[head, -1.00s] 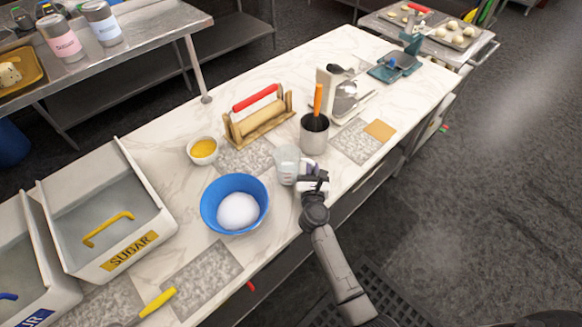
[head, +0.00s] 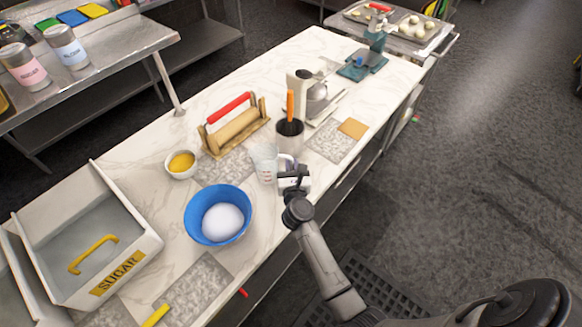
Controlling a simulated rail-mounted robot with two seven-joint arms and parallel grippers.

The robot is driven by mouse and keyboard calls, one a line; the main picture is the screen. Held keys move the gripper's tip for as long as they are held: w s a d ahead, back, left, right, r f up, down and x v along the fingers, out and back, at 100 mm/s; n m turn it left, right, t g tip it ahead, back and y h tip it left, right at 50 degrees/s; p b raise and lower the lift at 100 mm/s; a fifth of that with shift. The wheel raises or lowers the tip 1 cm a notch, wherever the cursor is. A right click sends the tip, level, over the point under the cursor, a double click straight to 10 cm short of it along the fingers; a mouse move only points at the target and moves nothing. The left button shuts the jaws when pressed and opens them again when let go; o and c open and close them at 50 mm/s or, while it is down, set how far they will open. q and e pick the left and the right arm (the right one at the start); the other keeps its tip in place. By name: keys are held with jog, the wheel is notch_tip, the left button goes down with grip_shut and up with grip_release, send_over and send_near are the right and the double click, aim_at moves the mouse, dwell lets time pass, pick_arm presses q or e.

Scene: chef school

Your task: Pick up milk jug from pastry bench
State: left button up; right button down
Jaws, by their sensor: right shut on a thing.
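The milk jug (head: 263,163) is a clear, measuring-jug-like vessel with faint markings, upright at the front part of the white marble pastry bench (head: 150,130). It is to the right of the blue bowl and just in front of the metal utensil pot. My right gripper (head: 289,176) is at the jug's right side, shut on its handle. The fingers partly hide the handle. I cannot tell whether the jug's base touches the bench. My left gripper is not in view.
A blue bowl (head: 218,214) with a white mound stands left of the jug. A utensil pot (head: 289,137) with an orange-handled tool is close behind. A rolling pin stand (head: 234,125), a yellow-filled bowl (head: 181,164) and the sugar bin (head: 85,240) stand farther left.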

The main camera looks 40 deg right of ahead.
jog(key=s+d+r+p, duration=0.5)
jog(key=s+r, duration=0.1)
jog(key=s, duration=0.4)
jog(key=shift+r, duration=0.3)
